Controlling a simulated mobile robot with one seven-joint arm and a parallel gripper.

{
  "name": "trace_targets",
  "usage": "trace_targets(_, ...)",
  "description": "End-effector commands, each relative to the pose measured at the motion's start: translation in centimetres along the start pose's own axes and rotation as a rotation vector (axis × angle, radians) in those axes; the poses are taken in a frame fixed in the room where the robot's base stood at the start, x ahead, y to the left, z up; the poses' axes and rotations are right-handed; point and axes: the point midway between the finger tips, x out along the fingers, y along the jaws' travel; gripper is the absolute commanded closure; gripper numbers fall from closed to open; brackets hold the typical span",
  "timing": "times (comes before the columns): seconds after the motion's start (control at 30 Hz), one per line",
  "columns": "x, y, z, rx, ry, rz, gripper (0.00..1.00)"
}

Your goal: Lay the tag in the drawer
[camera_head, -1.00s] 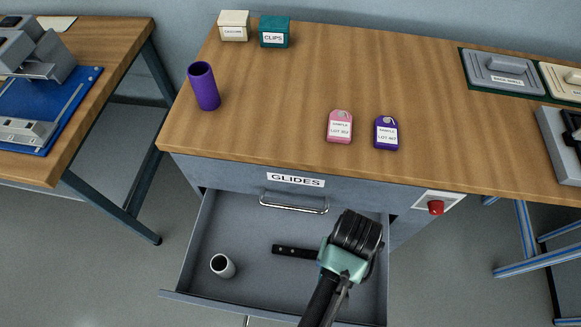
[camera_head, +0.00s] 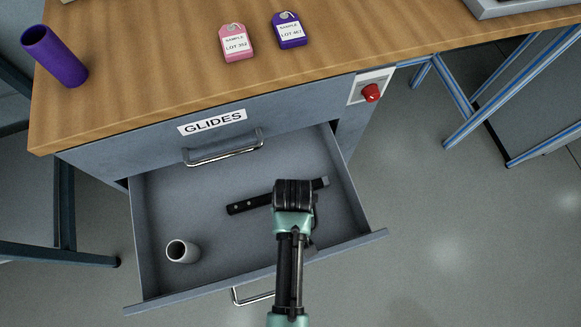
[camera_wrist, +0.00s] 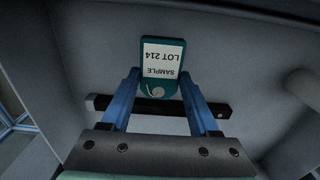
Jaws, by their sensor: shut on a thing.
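The teal tag (camera_wrist: 162,60), with a white label reading "SAMPLE LOT 214", is between the blue fingers of my gripper (camera_wrist: 159,82) in the wrist view. The gripper is shut on it. In the head view my gripper (camera_head: 293,195) is over the open drawer (camera_head: 185,210), right of its middle, and hides the tag. The drawer is grey, under the front labelled "GLIDES". I cannot tell how far the tag is above the drawer floor.
A black-handled tool (camera_head: 250,204) lies in the drawer, passing beneath my gripper. A light grey cup (camera_head: 181,251) stands at the drawer's front left. Pink (camera_head: 236,43) and purple (camera_head: 289,30) tags and a purple cylinder (camera_head: 54,56) are on the worktop. The drawer's back left floor is clear.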

Motion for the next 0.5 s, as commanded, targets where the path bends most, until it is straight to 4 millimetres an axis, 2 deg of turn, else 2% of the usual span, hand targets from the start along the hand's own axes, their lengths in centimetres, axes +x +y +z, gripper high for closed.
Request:
trace_targets(0.17, 1.5, 0.0, 0.0, 0.0, 0.0, 0.0, 0.93)
trace_targets(0.37, 4.2, 0.0, 0.0, 0.0, 0.0, 0.0, 0.93)
trace_targets(0.5, 4.3, 0.0, -0.1, 0.001, 0.002, 0.001, 0.93)
